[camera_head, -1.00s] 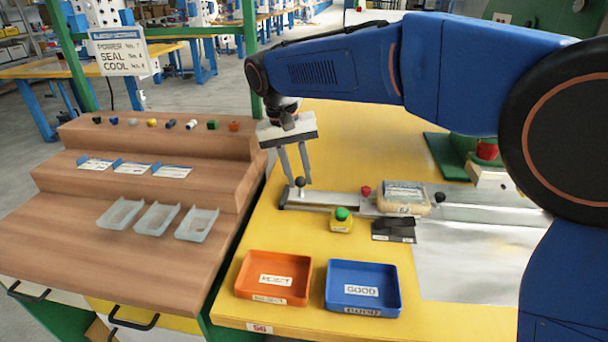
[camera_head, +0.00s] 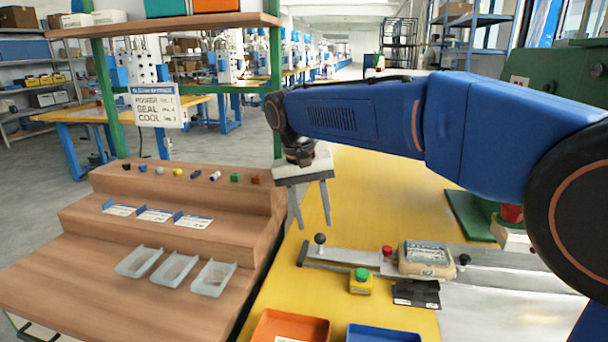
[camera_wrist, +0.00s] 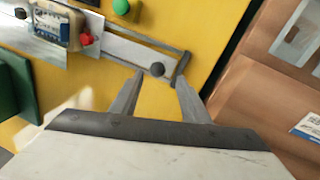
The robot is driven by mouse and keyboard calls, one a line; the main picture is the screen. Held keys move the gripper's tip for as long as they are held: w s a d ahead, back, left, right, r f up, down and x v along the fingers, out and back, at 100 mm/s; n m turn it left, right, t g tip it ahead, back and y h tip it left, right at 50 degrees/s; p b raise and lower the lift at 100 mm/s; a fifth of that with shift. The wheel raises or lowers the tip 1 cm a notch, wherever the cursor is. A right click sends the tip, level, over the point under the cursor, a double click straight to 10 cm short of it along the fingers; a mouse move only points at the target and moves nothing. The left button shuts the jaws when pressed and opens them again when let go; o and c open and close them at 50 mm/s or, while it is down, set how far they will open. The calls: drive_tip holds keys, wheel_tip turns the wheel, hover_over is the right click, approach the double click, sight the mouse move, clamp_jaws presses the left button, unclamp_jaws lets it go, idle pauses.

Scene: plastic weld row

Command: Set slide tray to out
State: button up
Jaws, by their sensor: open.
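The slide tray (camera_head: 345,262) is a flat grey metal strip on the yellow bench. A black ball knob (camera_head: 320,239) stands at its left end, beside a dark end bar. My gripper (camera_head: 312,226) is open and empty, its fingertips just above the knob in the head view. In the wrist view the knob (camera_wrist: 157,69) shows just beyond and between the spread fingertips (camera_wrist: 159,78), apart from both. A wrapped package (camera_head: 425,262) sits at the right part of the strip, with a red knob (camera_head: 387,251) beside it. A second black knob (camera_head: 464,260) stands right of the package.
A green button on a yellow box (camera_head: 361,281) and a black block (camera_head: 416,293) lie in front of the strip. An orange bin (camera_head: 291,327) and a blue bin (camera_head: 383,334) are nearer. A stepped wooden rack (camera_head: 190,225) stands left. Bare yellow bench lies behind the strip.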

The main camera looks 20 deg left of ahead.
wheel_tip(320, 180, up, 13)
drive_tip(key=s+a, duration=0.1)
drive_tip(key=a, duration=0.1)
drive_tip(key=shift+a, duration=0.2)
drive_tip(key=shift+s+f, duration=0.1)
drive_tip(key=shift+f, duration=0.05)
